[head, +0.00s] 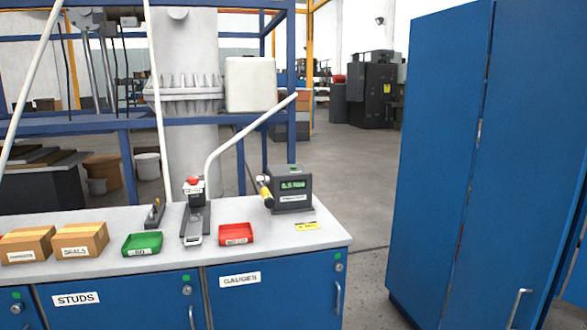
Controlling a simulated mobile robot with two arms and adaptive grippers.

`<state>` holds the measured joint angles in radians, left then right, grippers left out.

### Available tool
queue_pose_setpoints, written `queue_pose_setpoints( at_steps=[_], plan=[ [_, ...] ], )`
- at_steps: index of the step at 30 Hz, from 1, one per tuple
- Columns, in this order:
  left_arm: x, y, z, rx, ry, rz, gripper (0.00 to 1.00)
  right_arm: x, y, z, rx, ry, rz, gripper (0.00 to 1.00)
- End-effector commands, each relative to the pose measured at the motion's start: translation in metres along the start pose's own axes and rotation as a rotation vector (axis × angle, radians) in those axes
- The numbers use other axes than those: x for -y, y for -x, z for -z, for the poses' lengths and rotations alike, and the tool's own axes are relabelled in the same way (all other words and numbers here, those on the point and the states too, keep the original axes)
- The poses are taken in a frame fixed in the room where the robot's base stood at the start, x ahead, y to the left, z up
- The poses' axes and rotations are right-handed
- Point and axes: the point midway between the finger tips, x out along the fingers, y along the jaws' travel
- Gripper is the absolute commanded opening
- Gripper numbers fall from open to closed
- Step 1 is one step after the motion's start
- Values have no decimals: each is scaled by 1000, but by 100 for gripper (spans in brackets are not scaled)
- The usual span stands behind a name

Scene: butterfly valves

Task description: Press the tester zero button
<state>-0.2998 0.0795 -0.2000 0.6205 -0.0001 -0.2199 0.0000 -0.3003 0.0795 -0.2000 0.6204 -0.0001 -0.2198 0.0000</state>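A dark box-shaped tester (291,192) with a lit green digital display stands at the right end of the grey workbench top (330,236). Its reading is too small to read surely. A pale label strip shows below the display; I cannot make out a zero button on it. A tool with a yellow section (265,190) is at the tester's left side. Neither of my grippers is in view.
A bench device with a red knob (193,181), a green tray (142,244), a red tray (236,235) and cardboard boxes (81,239) stand left of the tester. A blue cabinet (440,150) stands right; open floor lies between.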

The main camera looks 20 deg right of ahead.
Motion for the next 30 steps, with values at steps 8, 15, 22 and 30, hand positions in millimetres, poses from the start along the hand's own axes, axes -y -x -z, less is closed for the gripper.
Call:
queue_pose_setpoints(
  at_steps=[8,15,22,30],
  plan=[
    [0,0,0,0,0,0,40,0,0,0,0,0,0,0],
    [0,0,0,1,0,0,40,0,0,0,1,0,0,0],
    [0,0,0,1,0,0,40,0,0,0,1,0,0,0],
    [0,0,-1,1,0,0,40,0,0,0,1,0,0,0]
  ],
)
